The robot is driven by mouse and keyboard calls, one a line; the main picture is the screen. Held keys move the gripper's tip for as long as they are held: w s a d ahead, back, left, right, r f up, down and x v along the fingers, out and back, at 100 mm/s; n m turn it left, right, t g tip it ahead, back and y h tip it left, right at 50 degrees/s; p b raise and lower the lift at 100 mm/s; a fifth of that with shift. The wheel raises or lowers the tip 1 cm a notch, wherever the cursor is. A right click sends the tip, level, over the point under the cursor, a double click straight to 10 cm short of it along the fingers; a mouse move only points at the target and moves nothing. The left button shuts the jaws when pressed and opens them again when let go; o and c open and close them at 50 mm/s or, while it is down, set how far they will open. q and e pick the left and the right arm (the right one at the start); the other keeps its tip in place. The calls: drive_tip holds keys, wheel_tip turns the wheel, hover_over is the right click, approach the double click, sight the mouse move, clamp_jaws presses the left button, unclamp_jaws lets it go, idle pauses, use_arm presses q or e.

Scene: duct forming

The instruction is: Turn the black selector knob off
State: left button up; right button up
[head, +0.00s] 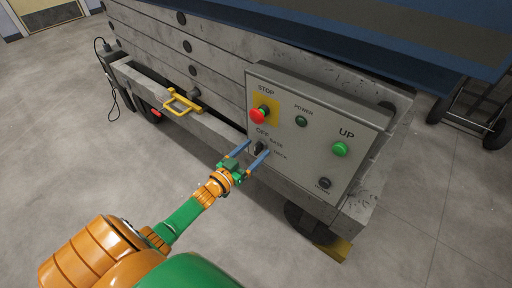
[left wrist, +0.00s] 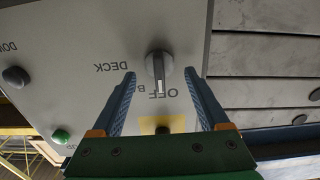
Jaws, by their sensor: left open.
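The black selector knob (head: 260,147) sits low on the left side of the grey control panel (head: 315,165), under the red STOP button. It shows larger in the left wrist view (left wrist: 157,66), where the panel is upside down. Its white mark points down in that picture, at the OFF lettering; DECK is to its left. My left gripper (head: 258,149) is open, its two blue fingers reaching to the panel on either side of the knob. In the left wrist view, gaps show between knob and fingers (left wrist: 159,74). The BASE lettering is partly hidden by a finger. My right gripper is out of view.
The panel also carries a red STOP button (head: 258,115) on yellow, a POWER lamp (head: 301,121), a green UP button (head: 340,149) and a dark lower button (head: 324,183). A yellow handle (head: 183,101) sticks out left of the panel. The floor in front is clear.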

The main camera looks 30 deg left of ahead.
use_arm(q)
drive_tip(key=s, duration=0.4)
drive_tip(key=s+p, duration=0.1)
drive_tip(key=shift+s+a, duration=0.25)
drive_tip(key=shift+s, duration=0.15)
